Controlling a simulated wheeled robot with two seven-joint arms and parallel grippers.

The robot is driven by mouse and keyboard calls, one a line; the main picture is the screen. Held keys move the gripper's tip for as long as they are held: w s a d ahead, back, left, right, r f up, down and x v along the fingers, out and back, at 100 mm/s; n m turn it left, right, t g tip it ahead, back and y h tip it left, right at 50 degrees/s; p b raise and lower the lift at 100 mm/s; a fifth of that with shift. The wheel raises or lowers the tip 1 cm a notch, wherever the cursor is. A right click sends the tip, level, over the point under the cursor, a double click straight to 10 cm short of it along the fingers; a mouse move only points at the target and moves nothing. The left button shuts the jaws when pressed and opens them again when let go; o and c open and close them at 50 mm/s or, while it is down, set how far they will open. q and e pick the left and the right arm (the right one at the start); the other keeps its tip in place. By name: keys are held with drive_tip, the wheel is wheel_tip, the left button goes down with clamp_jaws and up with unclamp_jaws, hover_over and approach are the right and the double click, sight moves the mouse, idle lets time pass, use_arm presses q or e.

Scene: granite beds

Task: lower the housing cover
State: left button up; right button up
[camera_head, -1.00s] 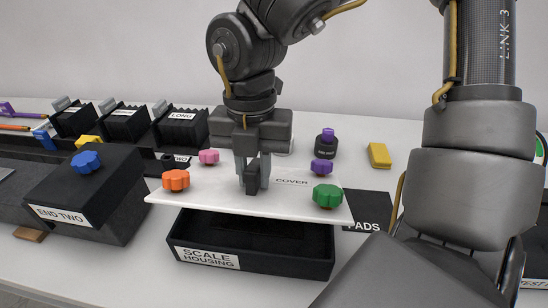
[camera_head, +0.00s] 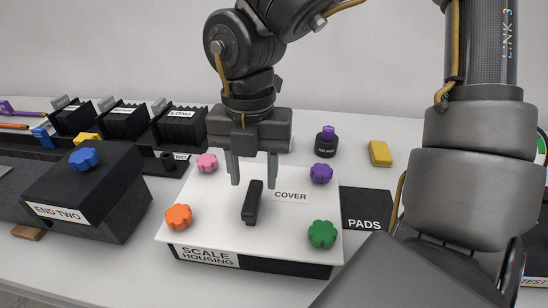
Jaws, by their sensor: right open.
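The white cover (camera_head: 217,217) lies flat on top of the black scale housing (camera_head: 286,267), whose front wall and label show below its edge. The cover has a black handle (camera_head: 252,202) in its middle. Four-corner knobs sit on it: orange (camera_head: 178,217), pink (camera_head: 206,163), purple (camera_head: 321,173) and green (camera_head: 322,234). My right gripper (camera_head: 254,184) is open above and behind the handle, fingers apart and empty. The inside of the housing is hidden by the cover. My left gripper is not in view.
A black block labelled END TWO (camera_head: 98,203) with a blue knob stands at the left. A black PADS mat (camera_head: 364,210) lies to the right. A yellow block (camera_head: 380,153) and a dark, purple-topped bottle (camera_head: 327,143) stand behind. Black racks (camera_head: 180,128) line the back left.

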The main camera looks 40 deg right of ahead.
wheel_tip(320, 180, up, 6)
drive_tip(key=p, duration=0.3)
drive_tip(key=shift+w+d+f, duration=0.1)
